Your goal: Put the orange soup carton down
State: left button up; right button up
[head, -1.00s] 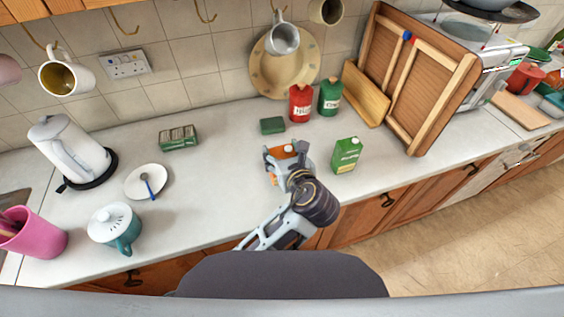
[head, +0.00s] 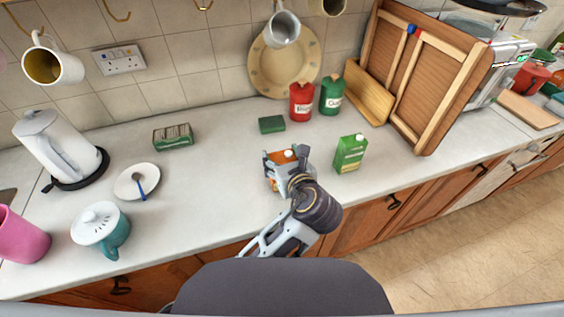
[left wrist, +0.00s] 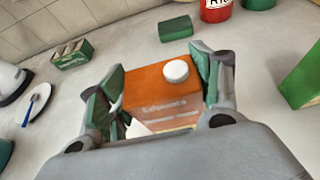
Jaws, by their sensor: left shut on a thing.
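The orange soup carton (head: 283,158) has a white cap and stands upright at the counter, mostly hidden behind my left gripper (head: 283,170) in the head view. In the left wrist view, the orange carton (left wrist: 162,92) sits between the two fingers of my left gripper (left wrist: 160,95), with its capped top facing the camera. The gripper is shut on it. I cannot tell whether its base touches the counter (head: 220,190). My right gripper is not in view.
A green carton (head: 350,153) stands close by on the right. A saucer (head: 127,181) and a teal lidded mug (head: 101,229) are on the left. The counter between is clear.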

pick_arm(q)
jog(key=shift+f, duration=0.1)
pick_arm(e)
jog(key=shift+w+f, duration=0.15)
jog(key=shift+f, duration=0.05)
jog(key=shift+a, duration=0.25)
pick_arm(q)
jog(key=shift+f, duration=0.1)
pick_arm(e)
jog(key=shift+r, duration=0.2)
pick_arm(q)
jog(key=o, duration=1.4)
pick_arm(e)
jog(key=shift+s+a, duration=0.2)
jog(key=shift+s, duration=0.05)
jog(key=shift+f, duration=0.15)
